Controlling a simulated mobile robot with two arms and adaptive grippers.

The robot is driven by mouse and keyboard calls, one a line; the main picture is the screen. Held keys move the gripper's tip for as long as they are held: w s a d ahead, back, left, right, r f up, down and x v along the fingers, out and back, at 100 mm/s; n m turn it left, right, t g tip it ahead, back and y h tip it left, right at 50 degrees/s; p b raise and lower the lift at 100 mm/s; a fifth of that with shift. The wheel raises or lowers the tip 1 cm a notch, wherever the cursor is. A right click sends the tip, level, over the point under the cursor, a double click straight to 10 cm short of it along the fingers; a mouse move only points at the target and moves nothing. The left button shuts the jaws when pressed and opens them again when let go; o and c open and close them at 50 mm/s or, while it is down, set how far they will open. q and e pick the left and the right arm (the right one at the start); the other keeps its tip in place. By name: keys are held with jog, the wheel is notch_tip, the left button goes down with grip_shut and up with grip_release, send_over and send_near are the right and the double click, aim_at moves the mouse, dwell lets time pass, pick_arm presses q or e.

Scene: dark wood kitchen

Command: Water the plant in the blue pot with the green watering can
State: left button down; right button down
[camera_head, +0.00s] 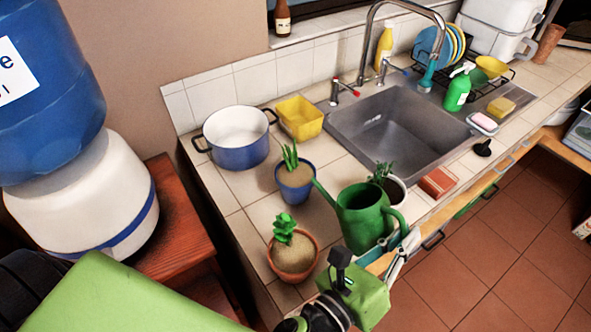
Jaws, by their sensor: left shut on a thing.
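The green watering can (362,217) is near the counter's front edge, looking about upright. Its spout points left, with the tip beside the right rim of the blue pot (295,194). The blue pot stands on the tiles and holds a small spiky green plant (291,158) in soil. My left gripper (401,243) is shut on the can's handle at the can's right side. I cannot tell whether the can's base touches the counter. No water shows from the spout. My right gripper is not in view.
A blue cooking pot (238,151), yellow tub (299,118), sink (394,128) and red brick-like block (437,183) are nearby.

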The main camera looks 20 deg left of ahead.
pick_arm(q)
jog(key=shift+w+a+r+n+p, duration=0.15)
jog(key=shift+a+r+n+p, duration=0.1)
jog(key=shift+r, duration=0.15)
jog(key=shift+w+a+r+n+p, duration=0.15)
jog(key=shift+r+p, duration=0.1)
jog(key=shift+r, duration=0.15)
jog(key=shift+a+r, duration=0.15)
jog(key=shift+r, duration=0.1)
dwell(0.4)
jog(key=shift+s+d+f+m+b, duration=1.15)
jog(key=shift+d+f+m+b, duration=1.65)
jog(key=shift+f, duration=2.2)
jog(key=shift+a+r+p, duration=0.15)
jog(key=shift+r+p, duration=0.8)
jog(key=shift+r, duration=0.1)
jog(key=shift+a+r+p, duration=0.15)
jog(key=shift+r+p, duration=0.75)
jog(key=shift+r, duration=0.1)
